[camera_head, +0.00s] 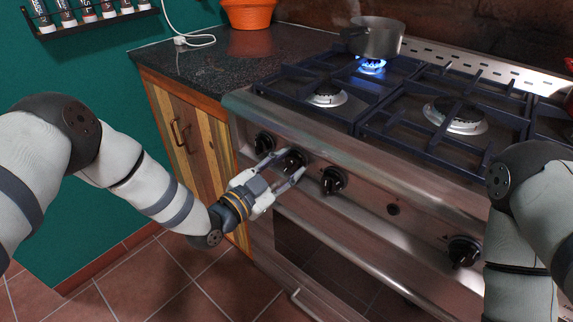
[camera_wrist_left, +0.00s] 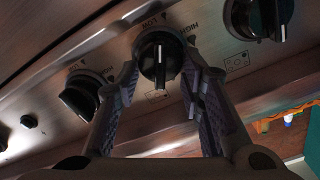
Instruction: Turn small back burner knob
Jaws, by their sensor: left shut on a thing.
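The black stove knob (camera_head: 293,160), second from the left on the steel front panel, is between the fingers of my left gripper (camera_head: 280,168). In the left wrist view this knob (camera_wrist_left: 158,58) sits between the two fingertips (camera_wrist_left: 160,75), its white pointer line facing the camera; the fingers are shut on its sides. A steel pot (camera_head: 378,40) stands on the back left burner, where a blue flame (camera_head: 371,66) burns. My right gripper is out of view; only part of my right arm shows at the right edge.
Neighbouring knobs (camera_head: 264,143) and (camera_head: 333,180) sit close on either side of the gripper. Another knob (camera_head: 464,251) is farther right. Black grates (camera_head: 420,130) cover the stovetop. A dark counter (camera_head: 225,62) with an orange pot (camera_head: 249,12) is at the left.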

